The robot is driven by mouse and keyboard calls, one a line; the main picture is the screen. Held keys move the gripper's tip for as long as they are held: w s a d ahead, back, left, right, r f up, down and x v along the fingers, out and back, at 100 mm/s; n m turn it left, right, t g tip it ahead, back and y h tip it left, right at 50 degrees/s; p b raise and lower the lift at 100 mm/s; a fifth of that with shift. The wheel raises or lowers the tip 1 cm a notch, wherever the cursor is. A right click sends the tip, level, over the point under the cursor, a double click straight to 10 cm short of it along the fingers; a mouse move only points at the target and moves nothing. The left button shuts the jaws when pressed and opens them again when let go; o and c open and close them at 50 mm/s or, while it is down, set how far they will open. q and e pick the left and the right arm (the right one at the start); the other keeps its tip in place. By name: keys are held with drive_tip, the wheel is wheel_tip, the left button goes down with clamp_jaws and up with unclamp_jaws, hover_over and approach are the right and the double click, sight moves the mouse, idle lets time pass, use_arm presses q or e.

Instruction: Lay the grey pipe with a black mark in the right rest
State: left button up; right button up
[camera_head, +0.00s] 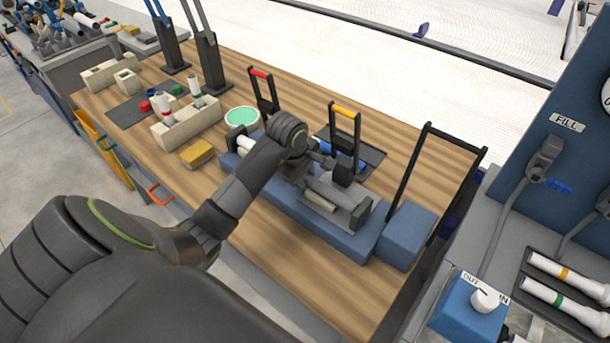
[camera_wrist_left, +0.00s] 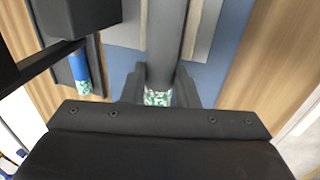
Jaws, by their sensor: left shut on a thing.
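My left gripper (camera_head: 310,172) is shut on the grey pipe (camera_head: 334,190) over the right part of the long blue base (camera_head: 290,207). The pipe lies along the base, between the dark end blocks of the right rest (camera_head: 361,212). I cannot tell whether it touches the rest. In the left wrist view the grey pipe (camera_wrist_left: 167,45) runs away from between the fingers (camera_wrist_left: 159,90), its near end speckled green and white. Its black mark is not clear. A white pipe (camera_head: 244,144) lies at the left of the base, partly behind my arm. My right gripper is not in view.
A yellow-topped frame (camera_head: 345,109), a red-topped frame (camera_head: 261,73) and a tall black frame (camera_head: 455,138) stand close around. A blue pipe (camera_head: 352,162) lies on a dark mat behind. A blue block (camera_head: 408,232) bounds the base's right end.

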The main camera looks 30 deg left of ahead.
use_arm(q)
drive_tip(key=o, duration=1)
drive_tip(key=shift+o, duration=0.2)
drive_tip(key=shift+r, duration=0.1)
drive_tip(key=p+v, duration=0.6)
drive_tip(key=v, duration=1.1)
drive_tip(key=shift+p, duration=0.4)
drive_tip(key=shift+s, duration=0.1)
